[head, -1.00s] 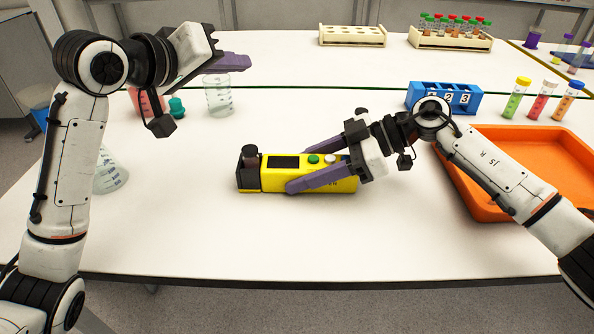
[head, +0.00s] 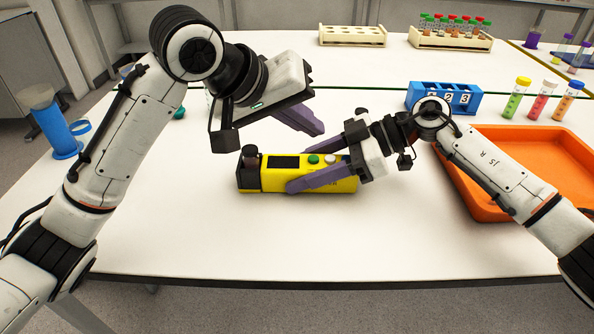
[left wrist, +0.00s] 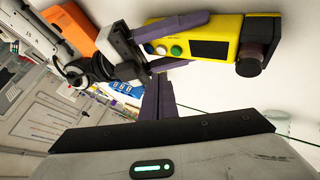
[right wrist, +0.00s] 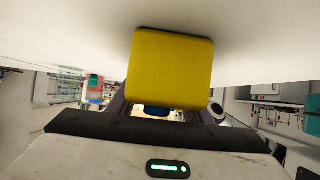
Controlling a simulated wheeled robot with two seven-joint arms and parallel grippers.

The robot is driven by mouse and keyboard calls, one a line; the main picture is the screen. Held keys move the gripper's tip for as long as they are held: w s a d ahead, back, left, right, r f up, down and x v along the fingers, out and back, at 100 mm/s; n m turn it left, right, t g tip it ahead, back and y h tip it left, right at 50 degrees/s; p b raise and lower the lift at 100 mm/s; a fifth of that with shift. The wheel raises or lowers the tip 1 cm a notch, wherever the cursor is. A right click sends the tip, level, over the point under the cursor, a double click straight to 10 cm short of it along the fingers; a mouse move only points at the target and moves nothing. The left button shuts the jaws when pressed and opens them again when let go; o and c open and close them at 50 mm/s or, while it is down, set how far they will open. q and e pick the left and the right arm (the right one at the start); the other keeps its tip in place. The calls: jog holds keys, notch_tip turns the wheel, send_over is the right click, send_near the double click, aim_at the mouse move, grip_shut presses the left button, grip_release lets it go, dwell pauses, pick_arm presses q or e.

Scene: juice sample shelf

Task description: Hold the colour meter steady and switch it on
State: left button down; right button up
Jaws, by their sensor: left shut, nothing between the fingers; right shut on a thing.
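The yellow colour meter (head: 270,183) lies on the white table in the head view. It has a dark screen (head: 283,162), a green button (head: 313,159), a pale button beside it and a black knob at its left end. My right gripper (head: 305,178) is shut on the meter's right part, its purple fingers along the two sides. The meter's yellow end fills the middle of the right wrist view (right wrist: 170,68). My left gripper (head: 318,130) is shut and empty, above and behind the meter, apart from it. The left wrist view shows the meter (left wrist: 212,38) and its green button (left wrist: 176,51).
An orange tray (head: 480,208) stands right of my right gripper. A blue numbered rack (head: 444,97) and several capped tubes stand behind it. Two racks are at the back. A blue cylinder stand (head: 62,135) is at the left edge. The table in front of the meter is clear.

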aim_at(308, 164)
pick_arm(q)
jog(key=shift+f, duration=1.65)
dwell(0.8)
jog(key=shift+f, duration=0.5)
dwell(0.4)
jog(key=shift+r, duration=0.55)
notch_tip(308, 164, up, 6)
dwell(0.5)
